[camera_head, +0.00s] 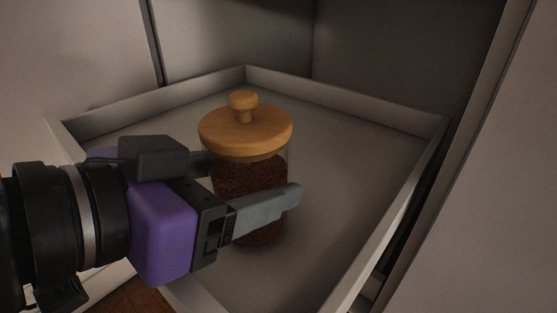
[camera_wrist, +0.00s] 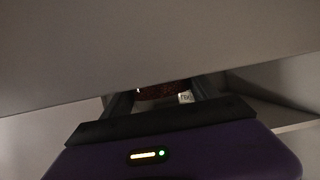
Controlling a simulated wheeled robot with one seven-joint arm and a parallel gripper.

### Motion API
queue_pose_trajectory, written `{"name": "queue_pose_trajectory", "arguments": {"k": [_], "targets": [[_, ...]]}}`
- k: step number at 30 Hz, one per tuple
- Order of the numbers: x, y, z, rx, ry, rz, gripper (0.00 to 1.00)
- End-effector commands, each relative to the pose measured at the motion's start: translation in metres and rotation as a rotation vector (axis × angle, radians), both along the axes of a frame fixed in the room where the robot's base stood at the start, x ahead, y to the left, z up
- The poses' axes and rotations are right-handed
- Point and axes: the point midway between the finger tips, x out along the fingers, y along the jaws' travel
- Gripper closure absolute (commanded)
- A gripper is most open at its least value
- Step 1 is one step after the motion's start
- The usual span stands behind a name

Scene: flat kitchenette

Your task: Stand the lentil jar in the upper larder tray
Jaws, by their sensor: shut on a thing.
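The lentil jar (camera_head: 240,180) is clear glass with dark reddish-brown contents and a round wooden lid with a knob. It is upright, inside the outline of the larder tray (camera_head: 400,160), toward its front left. I cannot tell whether its base touches the tray floor. My gripper (camera_head: 250,190) comes in from the left and is shut on the jar's body, one finger on the near side and the other mostly hidden behind. In the wrist view a dark strip of the jar (camera_wrist: 160,91) shows between the fingers, with a small pale label at its right.
The tray has low raised walls on its sides. Cabinet walls stand close at the left, back and right (camera_head: 500,200). The tray floor right of and behind the jar is bare. A brown wooden surface (camera_head: 112,290) shows at the lower left.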

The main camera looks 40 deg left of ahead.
Motion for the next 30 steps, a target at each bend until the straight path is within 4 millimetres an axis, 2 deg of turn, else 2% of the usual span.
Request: {"name": "queue_pose_trajectory", "arguments": {"k": [6, 7, 10, 22, 26, 30], "targets": [[0.0, 0.0, -0.003, 0.001, -0.003, 0.001, 1.0], [0.0, 0.0, -0.003, 0.0, 0.0, 0.0, 0.27], [0.0, 0.0, -0.003, 0.0, 0.0, 0.0, 0.09], [-0.001, 0.0, 0.002, 0.0, 0.0, 0.001, 0.09], [-0.017, 0.002, 0.006, 0.002, -0.001, 0.001, 0.09], [-0.043, 0.004, 0.016, 0.002, -0.002, 0.003, 0.09]]}}
